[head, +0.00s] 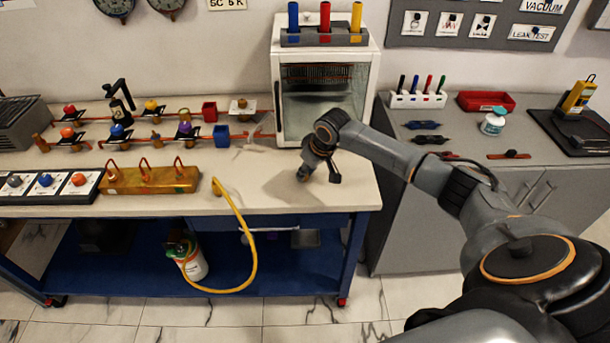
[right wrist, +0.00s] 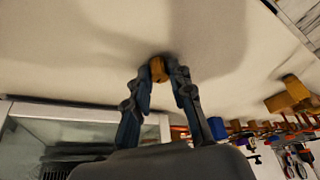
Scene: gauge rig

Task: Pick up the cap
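A small brass-coloured cap (right wrist: 158,69) sits on the pale bench top, between the fingertips of my right gripper in the right wrist view. My right gripper (right wrist: 160,74) has its two dark fingers on either side of the cap, with a narrow gap visible on the right side; firm contact is not visible. In the head view my right gripper (head: 309,175) points down at the bench in front of the glass-fronted cabinet, and the cap (head: 302,174) shows only partly at its tips. My left gripper is not in view.
The glass-fronted cabinet (head: 328,106) stands close behind my right gripper. A brass manifold block (head: 150,180) and a yellow hose (head: 246,225) are to the left. Valves on red pipes line the bench further back. The bench front edge is near, with clear surface around the cap.

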